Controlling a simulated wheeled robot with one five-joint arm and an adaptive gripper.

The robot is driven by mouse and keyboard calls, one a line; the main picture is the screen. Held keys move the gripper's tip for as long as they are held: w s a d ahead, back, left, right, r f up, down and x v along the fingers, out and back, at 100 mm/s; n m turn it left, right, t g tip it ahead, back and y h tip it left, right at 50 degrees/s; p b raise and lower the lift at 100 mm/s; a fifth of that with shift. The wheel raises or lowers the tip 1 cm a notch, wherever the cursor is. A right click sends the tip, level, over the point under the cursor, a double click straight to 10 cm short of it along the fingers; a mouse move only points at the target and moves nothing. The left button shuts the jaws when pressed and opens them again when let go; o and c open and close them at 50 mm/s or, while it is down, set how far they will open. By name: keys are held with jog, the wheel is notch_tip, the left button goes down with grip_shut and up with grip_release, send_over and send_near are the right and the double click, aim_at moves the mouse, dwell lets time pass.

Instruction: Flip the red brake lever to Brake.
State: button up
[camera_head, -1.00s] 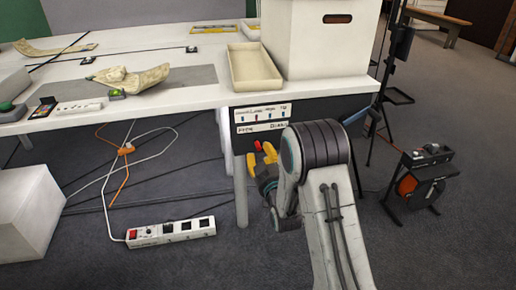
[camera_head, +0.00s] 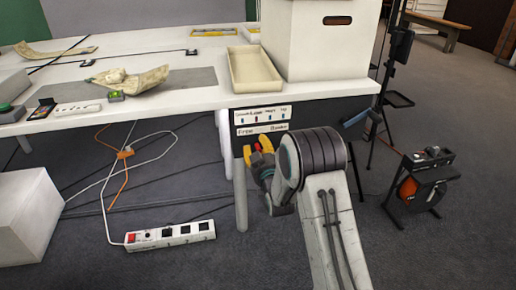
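The red brake lever (camera_head: 257,147) shows as a small red patch below the label strip (camera_head: 262,129) on the table's front panel. The strip reads Free at its left and Brake at its right. The lever's visible part lies left of the strip's middle; the rest of it is hidden. My gripper (camera_head: 257,151) has yellow fingers, one on each side of the red patch. Whether they touch the lever or are closed on it is too small to tell. My arm comes up from the lower right and hides the panel's right part.
A white table (camera_head: 190,96) holds a cream tray (camera_head: 252,70) and a large white box (camera_head: 318,40) above the panel. A table leg (camera_head: 240,195) stands just left of my gripper. A power strip (camera_head: 170,234) with cables lies on the floor. A cable reel (camera_head: 415,185) stands right.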

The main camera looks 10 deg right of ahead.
grip_shut()
jog(key=shift+r, duration=0.1)
jog(key=shift+d+r+m, duration=0.15)
jog(key=shift+d+m, duration=0.05)
jog(key=shift+m, duration=0.6)
grip_release()
jog(key=shift+s, duration=0.1)
jog(key=shift+s, duration=5.9)
